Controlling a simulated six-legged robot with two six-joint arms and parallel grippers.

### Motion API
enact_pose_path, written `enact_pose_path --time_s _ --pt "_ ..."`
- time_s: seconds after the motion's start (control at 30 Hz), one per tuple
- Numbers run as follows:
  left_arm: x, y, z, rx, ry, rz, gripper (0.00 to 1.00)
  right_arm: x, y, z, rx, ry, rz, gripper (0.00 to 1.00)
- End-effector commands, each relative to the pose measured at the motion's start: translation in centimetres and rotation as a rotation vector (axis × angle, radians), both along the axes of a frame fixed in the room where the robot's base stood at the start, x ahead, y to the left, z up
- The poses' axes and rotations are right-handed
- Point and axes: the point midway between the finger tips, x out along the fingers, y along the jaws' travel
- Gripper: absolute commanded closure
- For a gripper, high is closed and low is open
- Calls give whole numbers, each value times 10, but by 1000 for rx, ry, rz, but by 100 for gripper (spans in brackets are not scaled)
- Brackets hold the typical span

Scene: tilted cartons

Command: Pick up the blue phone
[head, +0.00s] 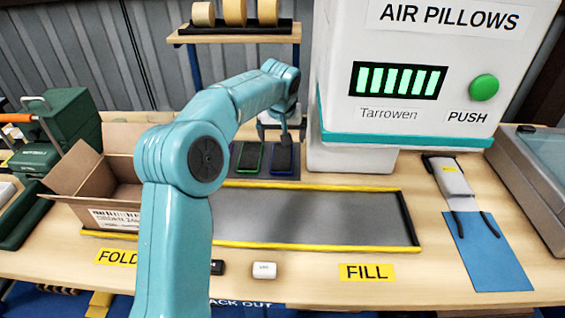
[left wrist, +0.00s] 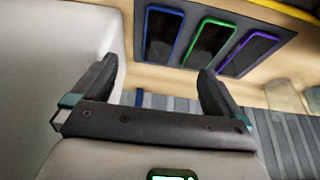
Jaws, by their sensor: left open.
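The blue phone (left wrist: 163,36) is a dark slab with a blue rim, lying on a dark mat. In the left wrist view it is the leftmost of three phones; in the head view the blue phone (head: 282,158) appears rightmost, below my gripper. My left gripper (head: 283,134) is over the far part of the bench, close to the phones. In the left wrist view its fingers (left wrist: 157,72) are spread and empty, with the blue phone beyond the gap between them. They look apart from it. My right gripper is not in view.
A green-rimmed phone (left wrist: 208,43) and a purple-rimmed phone (left wrist: 250,53) lie beside the blue one. The white air-pillow machine (head: 330,150) stands close to the gripper. An open carton (head: 90,185) is left; a grey yellow-edged strip (head: 310,215) is in front.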

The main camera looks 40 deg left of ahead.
Motion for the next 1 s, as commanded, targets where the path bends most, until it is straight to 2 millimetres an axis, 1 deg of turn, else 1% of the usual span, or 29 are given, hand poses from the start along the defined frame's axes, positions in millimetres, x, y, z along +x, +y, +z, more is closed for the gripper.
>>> enact_pose_path --time_s 0.1,0.3,0.4,0.63,0.83,0.93,1.0 --pt "7 7 -26 -2 5 1 0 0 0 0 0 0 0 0" --pt "22 20 -68 -1 4 1 0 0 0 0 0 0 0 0" --pt "27 24 -82 -1 2 0 0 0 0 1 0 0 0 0" --pt "32 30 -99 -1 2 1 0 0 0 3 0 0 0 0" --pt "40 38 -129 -1 2 1 0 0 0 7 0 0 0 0" --pt "43 40 -138 -1 1 0 0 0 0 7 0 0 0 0" --pt "43 41 -139 0 0 0 0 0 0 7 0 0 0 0"
